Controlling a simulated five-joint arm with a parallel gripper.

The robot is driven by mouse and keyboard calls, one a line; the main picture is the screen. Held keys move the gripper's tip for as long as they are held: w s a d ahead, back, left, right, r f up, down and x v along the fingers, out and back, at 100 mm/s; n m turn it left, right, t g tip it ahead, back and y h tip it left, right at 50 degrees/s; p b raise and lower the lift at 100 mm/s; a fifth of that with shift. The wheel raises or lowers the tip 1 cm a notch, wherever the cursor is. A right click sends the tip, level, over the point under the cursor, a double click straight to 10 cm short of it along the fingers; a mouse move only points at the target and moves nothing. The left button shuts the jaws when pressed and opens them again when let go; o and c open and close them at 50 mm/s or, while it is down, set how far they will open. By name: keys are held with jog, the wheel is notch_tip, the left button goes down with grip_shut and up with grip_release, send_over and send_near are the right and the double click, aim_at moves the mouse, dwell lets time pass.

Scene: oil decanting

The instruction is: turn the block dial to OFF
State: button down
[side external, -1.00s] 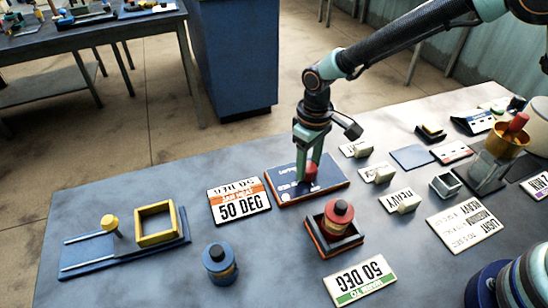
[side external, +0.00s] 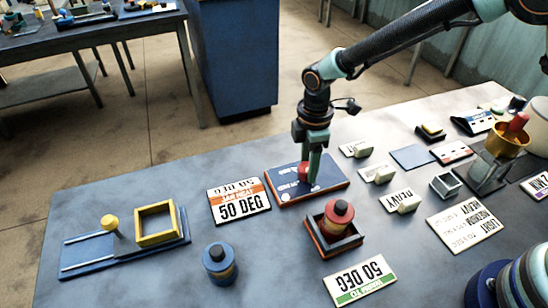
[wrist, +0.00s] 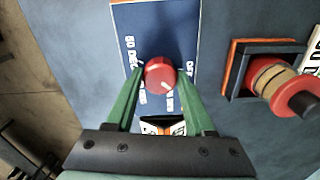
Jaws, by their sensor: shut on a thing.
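The block dial (wrist: 160,75) is a round red knob on a blue panel block (wrist: 155,28) with white lettering. In the wrist view "50 DEG" reads to its left, "OFF" to its upper right, and smaller labels sit below. A pale mark on the knob's lower right side points down and right, between "OFF" and a lower label. My gripper (wrist: 162,82) is shut on the dial, one green finger on each side. In the side view my gripper (side external: 312,178) stands upright over the panel and partly hides the red dial (side external: 303,172).
A dark tray (side external: 323,243) holding a red-topped weight stands in front of the panel. A "50 DEG" card (side external: 238,200) lies to its left. Small label blocks (side external: 378,174) stand to the right. A blue canister (side external: 219,263) stands at front left.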

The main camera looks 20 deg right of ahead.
jog(key=n, duration=0.4)
jog(key=shift+n, duration=2.2)
jog(key=shift+c, duration=1.3)
grip_release()
jog(key=shift+r, duration=0.1)
notch_tip(320, 180, up, 12)
